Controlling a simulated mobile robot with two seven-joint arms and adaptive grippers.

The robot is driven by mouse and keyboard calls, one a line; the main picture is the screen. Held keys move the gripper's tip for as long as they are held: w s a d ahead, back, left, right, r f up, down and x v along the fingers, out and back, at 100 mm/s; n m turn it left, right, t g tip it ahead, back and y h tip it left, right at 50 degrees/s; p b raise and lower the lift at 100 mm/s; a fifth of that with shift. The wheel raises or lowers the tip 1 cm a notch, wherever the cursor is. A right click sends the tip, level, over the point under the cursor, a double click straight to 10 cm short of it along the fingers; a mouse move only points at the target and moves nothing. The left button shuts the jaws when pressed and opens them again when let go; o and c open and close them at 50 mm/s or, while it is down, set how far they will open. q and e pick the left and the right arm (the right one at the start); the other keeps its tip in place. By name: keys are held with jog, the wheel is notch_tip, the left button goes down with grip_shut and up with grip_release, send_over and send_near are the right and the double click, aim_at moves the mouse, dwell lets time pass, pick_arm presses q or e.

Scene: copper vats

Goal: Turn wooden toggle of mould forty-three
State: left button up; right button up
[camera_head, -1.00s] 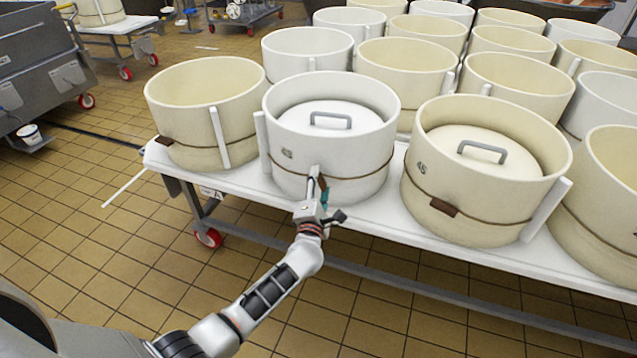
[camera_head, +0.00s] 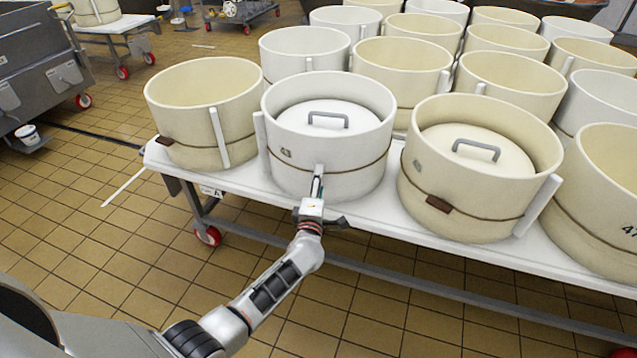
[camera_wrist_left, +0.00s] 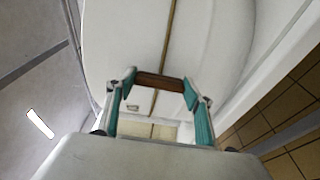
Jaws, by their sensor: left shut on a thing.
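Mould forty-three (camera_head: 345,165) is a white round tub with a cord around it and the number on its wall. A white lid with a grey handle (camera_head: 328,118) sits inside it. My left gripper (camera_head: 318,180) is at the mould's near wall, at the cord's height. In the left wrist view the brown wooden toggle (camera_wrist_left: 160,81) spans crosswise between the teal fingertips, which are shut on it, with the cord running on beyond. The toggle is hidden behind the gripper in the head view. My right gripper is not in view.
A cream mould (camera_head: 480,190) with its own lid and brown toggle (camera_head: 438,204) stands close on the right. An open cream mould (camera_head: 200,110) stands on the left. Several more fill the white table (camera_head: 380,205) behind. The tiled floor in front is clear.

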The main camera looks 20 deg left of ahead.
pick_arm(q)
jog(key=o, duration=1.1)
jog(key=shift+s, duration=0.1)
jog(key=s, duration=0.4)
jog(key=s+d, duration=0.1)
jog(key=s, duration=0.2)
jog(key=s+d, duration=0.1)
jog(key=s, duration=0.3)
jog(key=shift+s, duration=0.35)
